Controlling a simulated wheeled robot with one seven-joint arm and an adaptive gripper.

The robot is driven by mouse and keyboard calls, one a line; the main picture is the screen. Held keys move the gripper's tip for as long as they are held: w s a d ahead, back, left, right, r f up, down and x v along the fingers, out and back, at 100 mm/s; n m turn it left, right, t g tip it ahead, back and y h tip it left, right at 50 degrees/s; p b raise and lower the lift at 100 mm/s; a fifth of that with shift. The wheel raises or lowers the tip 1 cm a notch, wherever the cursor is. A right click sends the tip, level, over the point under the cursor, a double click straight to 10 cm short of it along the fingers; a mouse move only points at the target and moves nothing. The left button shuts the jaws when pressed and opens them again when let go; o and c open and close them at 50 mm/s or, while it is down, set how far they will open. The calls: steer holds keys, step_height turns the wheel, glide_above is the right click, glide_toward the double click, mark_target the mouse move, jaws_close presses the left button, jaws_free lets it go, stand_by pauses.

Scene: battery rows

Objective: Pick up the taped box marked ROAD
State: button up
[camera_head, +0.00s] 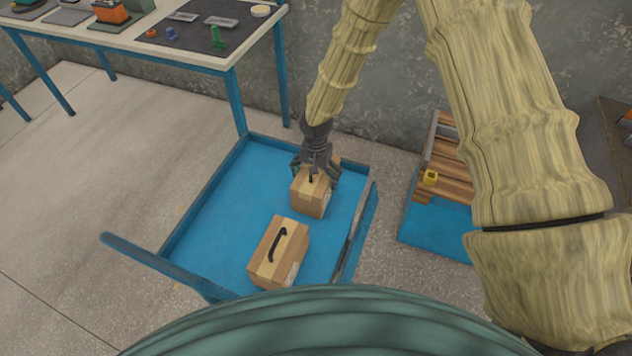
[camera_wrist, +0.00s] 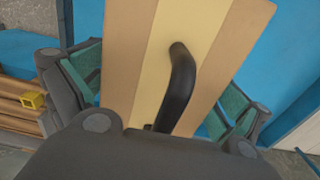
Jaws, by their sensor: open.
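Two tan cardboard boxes with a paler tape strip and a black handle lie in a blue tray-like cart. The nearer box (camera_head: 278,252) is in the open. The farther box (camera_head: 311,198) is under my gripper (camera_head: 316,168), which hides part of its top. In the wrist view, a taped box (camera_wrist: 125,50) with its black handle (camera_wrist: 180,88) fills the middle, with my open fingers on either side of it. I cannot tell whether they touch it. No ROAD mark is readable on either box; pale labels show on their sides.
The blue cart (camera_head: 212,215) has raised edges and free floor left of the boxes. A table (camera_head: 130,40) with a dark mat stands behind at the left. At the right, a wooden slatted stack (camera_head: 452,160) carries a small yellow block (camera_head: 431,177).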

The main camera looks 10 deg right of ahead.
steer(key=shift+f, duration=0.1)
steer(key=c, duration=1.8)
